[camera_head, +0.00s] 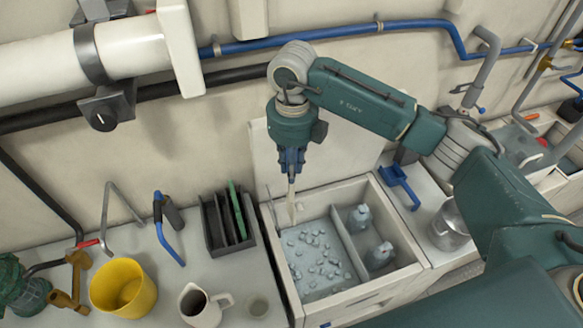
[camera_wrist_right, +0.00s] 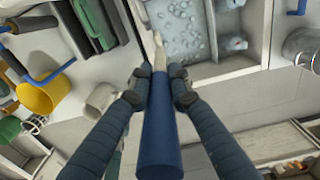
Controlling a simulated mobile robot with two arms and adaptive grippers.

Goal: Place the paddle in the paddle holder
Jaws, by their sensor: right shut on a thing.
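My right gripper (camera_head: 291,160) points down above the left edge of the open ice box (camera_head: 351,308) and is shut on the paddle. The paddle's pale lower part (camera_head: 291,202) hangs down below the fingers. In the right wrist view its thick blue handle (camera_wrist_right: 160,135) lies between the fingers of my right gripper (camera_wrist_right: 157,86). A dark slotted rack (camera_head: 218,238) with a green board in it stands left of the box; a blue bracket-like piece (camera_head: 400,186) lies right of it. I cannot tell which is the paddle holder. My left gripper is not in view.
The box holds ice cubes (camera_head: 315,262) and bottles (camera_head: 380,256) behind a divider. A yellow bucket (camera_head: 122,287), a white jug (camera_head: 203,308) and a metal pot (camera_head: 449,226) stand around it. The box's raised lid and blue pipes (camera_head: 330,32) are at the wall.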

